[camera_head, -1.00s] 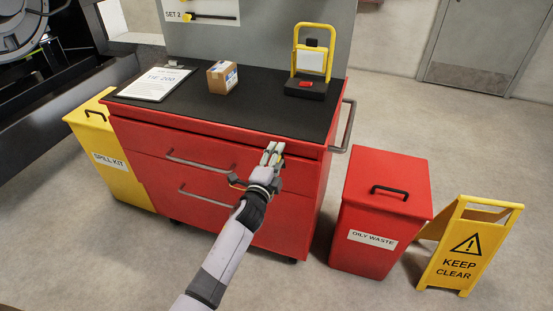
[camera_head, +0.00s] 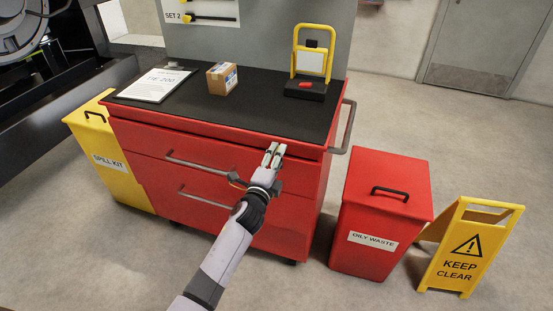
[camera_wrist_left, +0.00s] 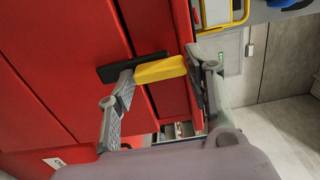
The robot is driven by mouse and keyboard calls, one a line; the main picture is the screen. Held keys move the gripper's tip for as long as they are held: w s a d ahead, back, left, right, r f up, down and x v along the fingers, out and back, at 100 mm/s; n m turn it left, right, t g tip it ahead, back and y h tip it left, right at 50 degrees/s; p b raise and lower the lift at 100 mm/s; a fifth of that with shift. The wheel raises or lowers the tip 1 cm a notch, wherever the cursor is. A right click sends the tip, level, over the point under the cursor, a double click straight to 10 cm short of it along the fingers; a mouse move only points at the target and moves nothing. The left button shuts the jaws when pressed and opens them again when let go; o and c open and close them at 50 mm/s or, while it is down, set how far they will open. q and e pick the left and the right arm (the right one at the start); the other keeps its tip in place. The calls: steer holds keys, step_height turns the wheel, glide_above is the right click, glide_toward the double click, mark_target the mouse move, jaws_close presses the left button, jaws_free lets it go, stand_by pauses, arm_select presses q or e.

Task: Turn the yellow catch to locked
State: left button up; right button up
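The yellow catch (camera_wrist_left: 160,70) shows in the left wrist view as a short yellow bar beside a black bar (camera_wrist_left: 110,73), in front of the red cabinet front. My left gripper (camera_wrist_left: 161,76) has its fingers apart, one at each end of the yellow bar. Whether they touch it I cannot tell. In the head view my left gripper (camera_head: 273,154) is at the upper right of the cabinet's front, just below the worktop edge; the catch is not clear there. My right gripper is not in view.
The red cabinet (camera_head: 290,228) has grey drawer handles. On its black top (camera_head: 265,105) are a clipboard (camera_head: 156,84), a carton (camera_head: 222,78) and a yellow-framed stand (camera_head: 306,85). A red waste bin (camera_head: 380,205) and a yellow floor sign (camera_head: 468,248) stand at right.

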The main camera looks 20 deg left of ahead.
arm_select(q)
steer(key=o, duration=0.3)
steer(key=s, duration=1.2)
steer(key=shift+a, duration=0.2)
